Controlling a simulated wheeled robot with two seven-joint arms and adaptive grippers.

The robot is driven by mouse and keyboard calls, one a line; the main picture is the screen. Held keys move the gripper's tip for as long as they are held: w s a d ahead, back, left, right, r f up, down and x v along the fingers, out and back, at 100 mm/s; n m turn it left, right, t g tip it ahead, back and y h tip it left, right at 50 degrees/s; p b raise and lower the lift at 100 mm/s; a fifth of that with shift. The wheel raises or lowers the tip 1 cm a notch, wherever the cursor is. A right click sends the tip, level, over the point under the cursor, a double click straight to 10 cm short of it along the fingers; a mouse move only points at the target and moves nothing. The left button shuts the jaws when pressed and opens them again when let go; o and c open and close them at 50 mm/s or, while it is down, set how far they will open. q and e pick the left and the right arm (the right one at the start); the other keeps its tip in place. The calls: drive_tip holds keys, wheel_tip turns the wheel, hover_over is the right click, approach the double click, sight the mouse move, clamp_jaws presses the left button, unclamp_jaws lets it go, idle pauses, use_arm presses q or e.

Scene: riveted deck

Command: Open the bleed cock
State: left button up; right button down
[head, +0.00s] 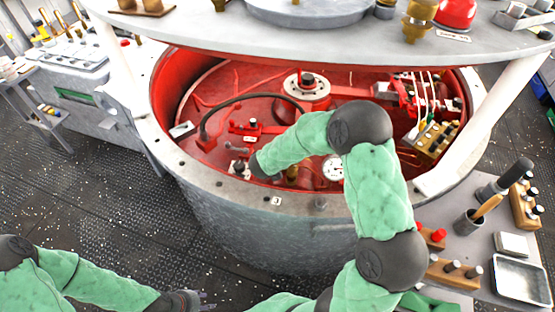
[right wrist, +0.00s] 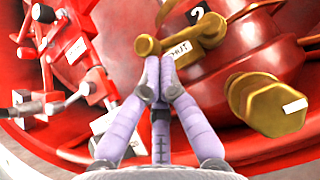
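The bleed cock appears to be the brass valve with a lever (right wrist: 208,30) in the right wrist view. Its lever runs left to a round knob end, beside a plate reading "SHUT" (right wrist: 184,50). My right gripper (right wrist: 160,60) has its lavender fingers together, with the tips right at the lever near the knob; I see nothing clearly between them. In the head view my right arm reaches into the red drum (head: 213,85), and its gripper is hidden. My left gripper (head: 203,301) is low at the bottom edge, away from the drum, partly cut off.
A large hex-topped brass fitting (right wrist: 272,104) stands close right of my right fingers. A red fitting with a grey handle (right wrist: 60,100) is at left. A pale round deck (head: 330,40) overhangs the drum. A side table with a tray (head: 521,280) stands at right.

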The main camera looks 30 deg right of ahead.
drive_tip(key=w+m+g, duration=0.1)
drive_tip(key=w+d+m+g+h, duration=0.1)
drive_tip(key=m, duration=0.1)
drive_tip(key=shift+w+p, duration=0.1)
drive_tip(key=shift+p, duration=0.3)
drive_tip(key=shift+d, duration=0.1)
idle(0.5)
